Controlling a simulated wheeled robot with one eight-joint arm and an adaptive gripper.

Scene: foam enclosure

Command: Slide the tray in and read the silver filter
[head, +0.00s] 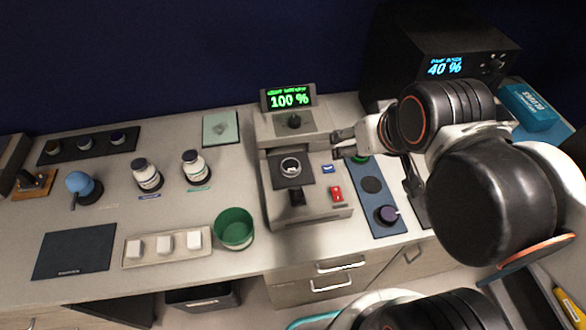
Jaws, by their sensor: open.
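The silver filter (290,166) is a small ring lying on a dark square tray (281,180). The tray is on the deck of a beige meter, out in front of its upper housing (312,133), with a black handle (297,196) at its front. The meter's display (288,97) reads 100 % in green; the smaller line above is too blurred to read. My gripper (337,145) is open and empty, right of the upper housing and behind and right of the tray. Its fingertips point left; whether they touch the housing cannot be told.
A blue button (328,169) and red switch (336,193) sit right of the tray. A blue strip (388,227) with a purple knob (386,215) lies beyond. A green cup (234,229) stands front left. A black box (440,60) at the back reads 40 %.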

